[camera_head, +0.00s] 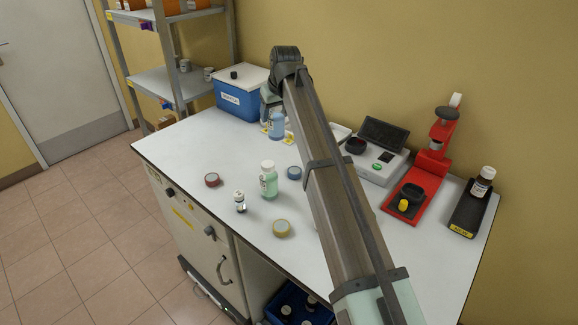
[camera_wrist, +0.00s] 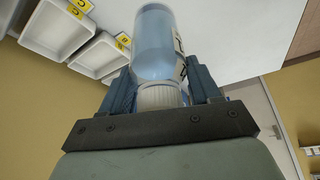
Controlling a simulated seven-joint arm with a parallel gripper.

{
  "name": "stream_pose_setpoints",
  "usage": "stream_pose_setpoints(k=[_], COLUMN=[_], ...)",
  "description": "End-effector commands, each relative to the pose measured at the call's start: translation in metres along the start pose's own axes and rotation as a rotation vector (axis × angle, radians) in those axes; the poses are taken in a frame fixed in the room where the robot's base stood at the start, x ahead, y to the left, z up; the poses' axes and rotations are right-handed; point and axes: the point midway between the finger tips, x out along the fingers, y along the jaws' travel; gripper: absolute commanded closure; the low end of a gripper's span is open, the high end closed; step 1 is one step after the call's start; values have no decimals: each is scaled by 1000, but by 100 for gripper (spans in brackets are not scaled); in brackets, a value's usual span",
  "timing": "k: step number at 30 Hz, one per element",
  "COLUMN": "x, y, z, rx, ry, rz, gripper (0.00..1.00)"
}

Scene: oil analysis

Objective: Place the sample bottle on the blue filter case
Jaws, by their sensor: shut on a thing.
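The sample bottle (camera_head: 276,125) holds blue liquid and hangs upright below my gripper (camera_head: 272,95) at the back of the table. In the wrist view it shows as a clear blue body (camera_wrist: 153,45) with a white cap (camera_wrist: 160,96) between the two fingers of my gripper (camera_wrist: 162,88). My gripper is shut on it around the cap. The blue filter case (camera_head: 231,101) has a pale lid with a small dark thing on top and a white label in front. It stands just left of my gripper, apart from the bottle.
White trays (camera_wrist: 98,55) with yellow labels lie near the bottle. A green bottle (camera_head: 268,181), a small vial (camera_head: 240,203) and several coloured discs stand mid-table. A shelf (camera_head: 171,84) rises behind left.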

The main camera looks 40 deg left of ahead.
Motion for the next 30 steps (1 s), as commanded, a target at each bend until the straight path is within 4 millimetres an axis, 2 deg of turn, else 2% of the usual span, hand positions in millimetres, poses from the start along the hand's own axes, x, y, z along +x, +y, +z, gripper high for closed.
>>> stream_pose_setpoints(k=[1,4,7,11,17,25,30], x=[-10,-23,-31,-30,-16,22,32], y=[14,33,33,33,33,32,31], z=[13,32,52,59,66,83,86], rx=[16,45,76,127,151,150,149], ry=[5,6,-5,-27,-30,-31,-29], rz=[12,33,46,56,56,55,55], gripper=[75,75,75,75,75,75,75])
